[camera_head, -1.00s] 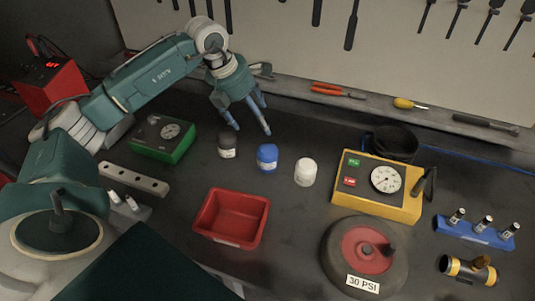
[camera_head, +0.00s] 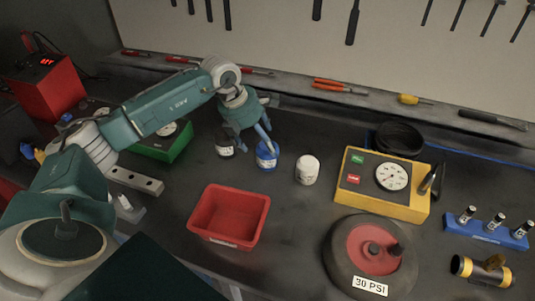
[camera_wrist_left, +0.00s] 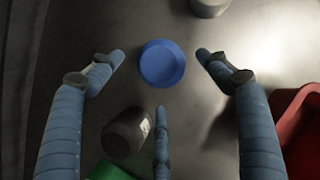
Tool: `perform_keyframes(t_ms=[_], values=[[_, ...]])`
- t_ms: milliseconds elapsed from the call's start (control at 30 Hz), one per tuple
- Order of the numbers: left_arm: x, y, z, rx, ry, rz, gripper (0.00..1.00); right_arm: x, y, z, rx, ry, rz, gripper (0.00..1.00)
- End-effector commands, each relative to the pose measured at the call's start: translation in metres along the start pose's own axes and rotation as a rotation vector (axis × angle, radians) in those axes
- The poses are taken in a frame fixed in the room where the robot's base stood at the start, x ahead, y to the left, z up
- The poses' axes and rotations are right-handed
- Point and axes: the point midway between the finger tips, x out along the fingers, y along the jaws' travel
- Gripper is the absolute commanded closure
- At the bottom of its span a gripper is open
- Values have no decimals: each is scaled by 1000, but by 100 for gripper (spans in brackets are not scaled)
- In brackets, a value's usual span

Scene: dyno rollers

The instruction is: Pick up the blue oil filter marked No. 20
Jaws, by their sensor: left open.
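The blue oil filter (camera_head: 267,159) stands upright on the dark bench between a black filter (camera_head: 224,142) and a white filter (camera_head: 307,169). Its label is too small to read. My left gripper (camera_head: 262,143) is open right above and behind it, with a finger overlapping it in the head view. In the left wrist view the blue filter (camera_wrist_left: 162,64) lies between the spread fingers (camera_wrist_left: 160,70), with clear gaps on both sides. The black filter (camera_wrist_left: 126,132) is close by, near the third finger. My right gripper is not in view.
A red bin (camera_head: 229,215) stands in front of the filters. A wheel marked 30 PSI (camera_head: 369,257) lies at the front right.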

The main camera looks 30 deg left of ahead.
Motion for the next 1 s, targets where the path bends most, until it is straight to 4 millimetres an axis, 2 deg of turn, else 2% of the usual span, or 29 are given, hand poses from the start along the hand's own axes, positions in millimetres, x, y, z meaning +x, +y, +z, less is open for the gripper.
perform_keyframes(t_ms=[200,333,633,667,900,1000], values=[[24,-4,5,0,3,-3,23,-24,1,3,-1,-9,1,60],[44,-4,5,-1,1,-2,23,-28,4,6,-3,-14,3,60],[52,-3,4,1,-1,0,23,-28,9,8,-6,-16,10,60],[52,-3,4,1,-1,0,25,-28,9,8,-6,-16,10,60],[52,-3,4,1,-1,0,73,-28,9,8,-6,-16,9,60],[51,-3,5,1,-3,1,76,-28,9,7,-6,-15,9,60]])
